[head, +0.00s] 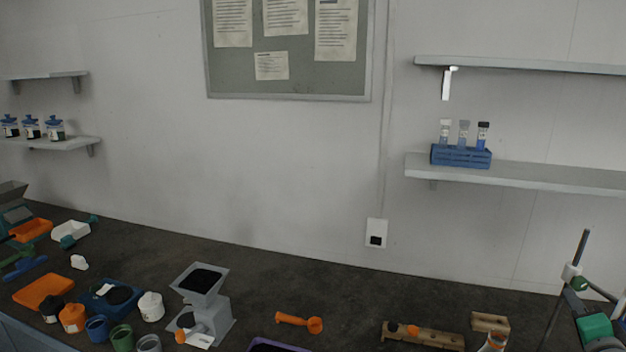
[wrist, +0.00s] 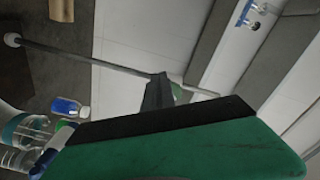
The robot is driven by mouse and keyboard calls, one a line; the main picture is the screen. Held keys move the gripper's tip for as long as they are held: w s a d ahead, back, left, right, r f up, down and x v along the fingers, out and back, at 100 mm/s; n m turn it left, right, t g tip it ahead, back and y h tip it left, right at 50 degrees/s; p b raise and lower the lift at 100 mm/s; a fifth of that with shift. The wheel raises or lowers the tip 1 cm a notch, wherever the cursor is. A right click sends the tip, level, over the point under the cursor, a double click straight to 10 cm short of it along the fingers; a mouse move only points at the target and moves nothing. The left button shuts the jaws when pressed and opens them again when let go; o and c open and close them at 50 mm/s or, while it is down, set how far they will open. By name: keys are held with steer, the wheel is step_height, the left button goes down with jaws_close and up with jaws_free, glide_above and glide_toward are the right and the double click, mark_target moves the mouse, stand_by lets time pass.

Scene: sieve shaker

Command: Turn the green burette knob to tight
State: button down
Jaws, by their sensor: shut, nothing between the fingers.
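The green burette knob (head: 579,283) shows at the far right in the head view, beside a white fitting (head: 571,271) on a dark upright rod. In the wrist view a pale green round part (wrist: 180,93), likely the knob, shows just behind my dark fingertips and is partly hidden by them. My gripper (wrist: 158,85) has a green body with a black front edge, and its fingers are shut and empty. In the head view its green body sits just below the knob. I cannot tell whether the fingertips touch the knob.
The thin rod (wrist: 85,59) crosses the wrist view close to my fingers. Clear glassware (wrist: 22,130) and a blue-labelled bottle (wrist: 65,106) stand near.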

steer(key=shift+a+r, duration=0.15)
steer(key=shift+r, duration=0.25)
steer(key=a+b+v, duration=0.1)
steer(key=b+v, duration=0.2)
steer(key=v, duration=0.3)
steer(key=shift+w, duration=0.2)
stand_by(0.6)
steer(key=shift+a, duration=0.1)
